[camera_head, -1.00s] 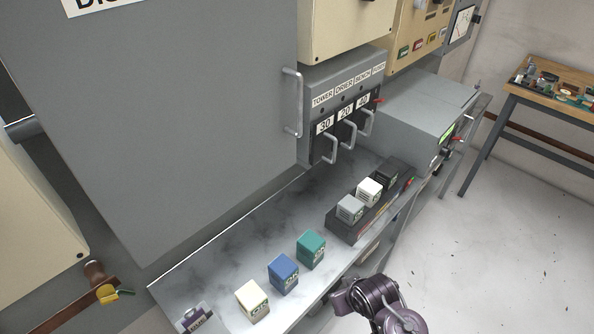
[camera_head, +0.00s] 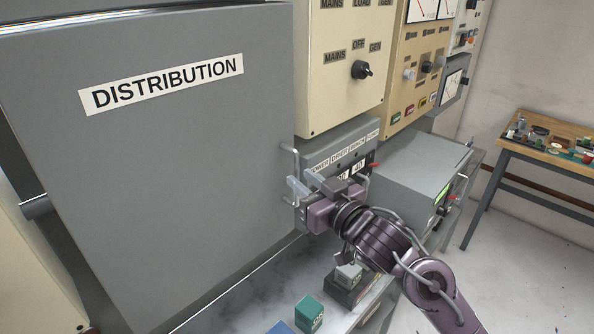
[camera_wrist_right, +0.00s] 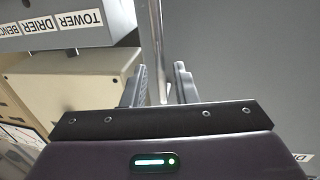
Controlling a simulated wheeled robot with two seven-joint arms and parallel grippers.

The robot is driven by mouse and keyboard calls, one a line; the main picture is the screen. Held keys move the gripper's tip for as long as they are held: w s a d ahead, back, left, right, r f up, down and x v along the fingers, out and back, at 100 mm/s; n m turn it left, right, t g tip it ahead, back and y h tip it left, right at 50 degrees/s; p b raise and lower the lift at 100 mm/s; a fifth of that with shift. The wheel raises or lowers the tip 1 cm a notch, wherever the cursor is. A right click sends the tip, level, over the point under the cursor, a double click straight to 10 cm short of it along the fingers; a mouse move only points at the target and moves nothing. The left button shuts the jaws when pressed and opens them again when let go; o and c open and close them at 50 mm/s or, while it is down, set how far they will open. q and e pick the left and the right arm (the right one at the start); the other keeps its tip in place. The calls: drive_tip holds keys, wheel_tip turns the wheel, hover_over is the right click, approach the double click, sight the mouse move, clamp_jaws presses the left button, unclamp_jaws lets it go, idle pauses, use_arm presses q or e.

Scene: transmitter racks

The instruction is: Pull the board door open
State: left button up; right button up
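The board door is the large grey panel (camera_head: 150,180) labelled DISTRIBUTION, on the left of the head view. It appears shut. My right gripper (camera_head: 306,184) is at the handle, reaching in from the lower right. In the right wrist view, the handle bar (camera_wrist_right: 155,45) runs down between the two spread fingers (camera_wrist_right: 160,90), with a gap visible beside it. My left gripper is not in view.
Right of the door is a fuse box (camera_head: 345,145) with labelled switches, below a cream panel (camera_head: 340,95). A grey unit (camera_head: 415,165) sits on the bench further right. Below, coloured blocks, including a green one (camera_head: 308,313), stand on the bench. A wooden table (camera_head: 550,150) is at far right.

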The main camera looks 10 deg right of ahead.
sight(297, 204)
drive_tip(key=shift+p+x, duration=0.3)
drive_tip(key=shift+x, duration=1.2)
clamp_jaws()
